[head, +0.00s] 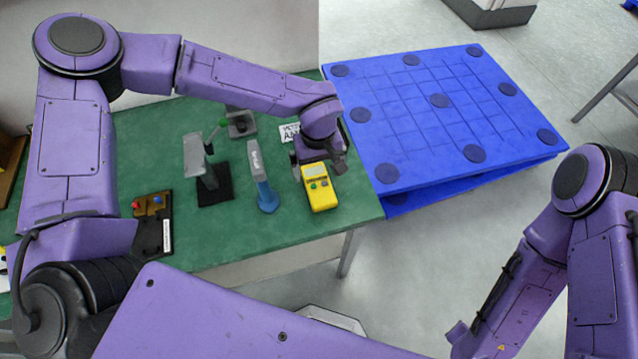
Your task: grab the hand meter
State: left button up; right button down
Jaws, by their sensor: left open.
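The hand meter (320,194) is a yellow handheld box with a small display and red and green buttons. It lies near the right front of the green table (270,232). My left gripper (318,165) is over the far end of the meter, pointing down, with a finger on either side of that end. It is open; whether the fingers touch the meter I cannot tell. The gripper hides the far edge of the meter. My right arm is at the lower right, and its gripper cannot be made out.
Further left are a grey stand on a black base (214,192) and a dark box with red and blue buttons (152,222). A blue pallet (440,120) is right of the table.

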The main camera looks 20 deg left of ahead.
aim_at(318, 183)
pick_arm(q)
jog(key=f+p, duration=0.1)
jog(key=f, duration=0.3)
jog(key=shift+s+f, duration=0.2)
jog(key=shift+s+d+f, duration=0.1)
jog(key=shift+s+f, duration=0.05)
jog(key=shift+f, duration=0.2)
jog(key=c, duration=1.3)
jog(key=shift+o, duration=0.2)
